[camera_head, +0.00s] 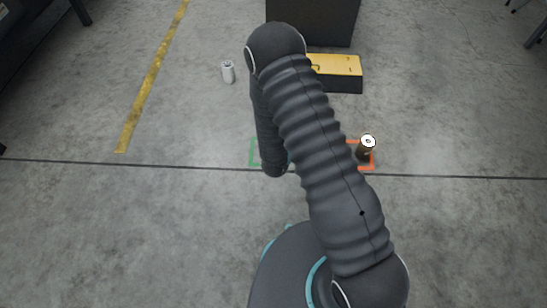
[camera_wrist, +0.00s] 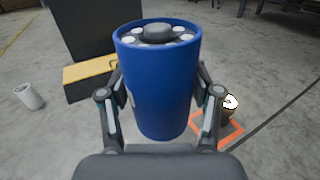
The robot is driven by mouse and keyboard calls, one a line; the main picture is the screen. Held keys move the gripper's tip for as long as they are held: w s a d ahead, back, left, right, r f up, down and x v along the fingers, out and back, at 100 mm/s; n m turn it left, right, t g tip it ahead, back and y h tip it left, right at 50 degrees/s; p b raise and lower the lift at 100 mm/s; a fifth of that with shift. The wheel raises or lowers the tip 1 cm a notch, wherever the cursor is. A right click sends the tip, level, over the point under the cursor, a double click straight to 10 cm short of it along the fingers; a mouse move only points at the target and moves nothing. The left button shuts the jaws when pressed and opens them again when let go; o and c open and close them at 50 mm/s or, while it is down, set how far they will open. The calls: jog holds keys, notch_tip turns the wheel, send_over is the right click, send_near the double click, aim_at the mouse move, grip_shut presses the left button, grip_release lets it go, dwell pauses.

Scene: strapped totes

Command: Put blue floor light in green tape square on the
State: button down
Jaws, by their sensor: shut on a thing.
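The blue floor light (camera_wrist: 158,115) is a blue cylinder with a dark knob and several white discs on its top. In the wrist view it stands upright between the fingers of my gripper (camera_wrist: 160,82), which is shut on it. In the head view my arm hides the gripper and the light. The green tape square (camera_head: 252,153) lies on the floor in the head view, with its left edge showing beside the end of my arm and most of it hidden. I cannot tell the light's height above the floor.
An orange tape square (camera_head: 373,165) lies to the right, with a dark can with a white top (camera_head: 366,149) in it. A yellow-topped box (camera_head: 343,66) sits before a dark cabinet (camera_head: 325,20). The left floor is clear.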

jog(key=s+a+f+m+g+h+b, duration=0.1)
jog(key=s+a+f+m+h+b, duration=0.2)
jog(key=a+f, duration=1.35)
jog(key=shift+n+y, duration=0.6)
jog(key=shift+n, duration=0.1)
jog(key=shift+w+d+f+b, duration=0.35)
jog(key=shift+w+f+b, duration=0.05)
jog(key=shift+w+f, duration=1.55)
jog(key=shift+w+d+f+b, duration=0.3)
jog(key=shift+w+f+b, duration=0.15)
jog(key=shift+w+f, duration=1.45)
jog(key=shift+w+d+f+b, duration=0.4)
jog(key=shift+w+f, duration=1.15)
jog(key=shift+f, duration=0.7)
jog(key=shift+f+b, duration=0.25)
jog(key=shift+b, duration=0.05)
jog(key=shift+c, duration=1.1)
grip_release()
jog(key=shift+r, duration=0.1)
